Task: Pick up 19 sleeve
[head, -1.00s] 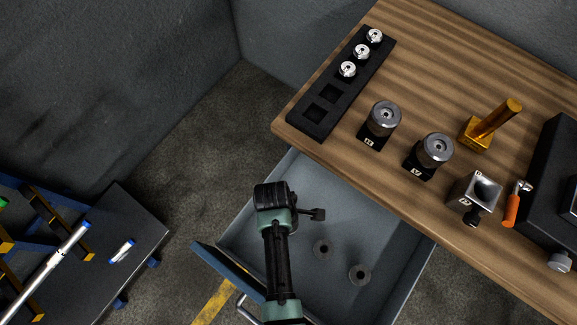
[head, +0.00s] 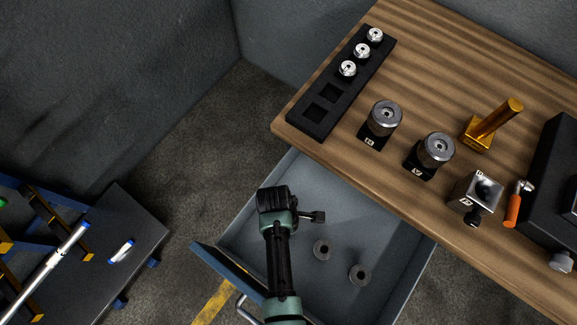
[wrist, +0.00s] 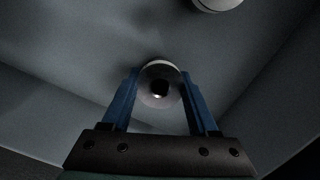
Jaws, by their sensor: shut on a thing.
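In the wrist view my gripper (wrist: 160,92) has its two blue fingers closed on a round grey sleeve (wrist: 160,72) with a dark hole in its middle. In the head view my gripper is over the open drawer (head: 338,183), but the fingertips and the held sleeve are hidden beneath my wrist. Two other grey sleeves lie on the drawer floor to the right, one nearer (head: 322,250) and one farther right (head: 360,275). I cannot read a number on any sleeve. Part of another round piece (wrist: 217,3) shows at the top of the wrist view.
The drawer's walls surround my gripper, under the wooden bench (head: 440,60). On the bench are a black rack (head: 318,118) with several silver pieces, two round-topped holders (head: 384,117) (head: 436,149), a brass post (head: 497,120), a metal block (head: 474,192) and an orange-handled tool (head: 512,210).

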